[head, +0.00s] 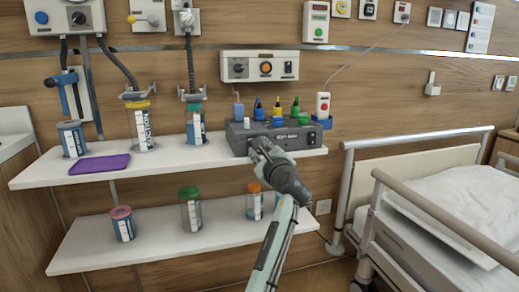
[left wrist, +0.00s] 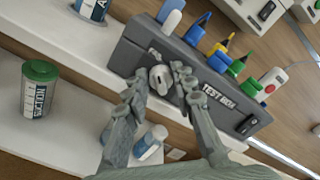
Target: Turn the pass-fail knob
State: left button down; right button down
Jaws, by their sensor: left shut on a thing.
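The grey test box (head: 303,137) stands on the upper shelf in the head view, and its front fills the middle of the left wrist view (left wrist: 205,88). The pale pass-fail knob (left wrist: 161,81) sits on the left part of its front, under a partly hidden label. My left gripper (head: 258,149) is at the front of the box, and in the left wrist view its two fingers (left wrist: 157,79) are shut on the knob from either side. The knob is hidden behind the gripper in the head view. My right gripper is in neither view.
Several coloured plugs stand on the box top. The upper shelf (head: 40,178) also holds a purple tray (head: 100,164) and lidded canisters. A lower shelf (head: 85,255) carries a green-lidded jar (head: 190,215) and others. A bed (head: 440,215) with rails stands right.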

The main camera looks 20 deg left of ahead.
pick_arm(q)
jog(key=c, duration=1.3)
grip_release()
jog(key=v, duration=0.7)
jog(key=shift+s+d, duration=0.15)
jog(key=shift+s, duration=0.1)
jog(key=shift+f, duration=0.1)
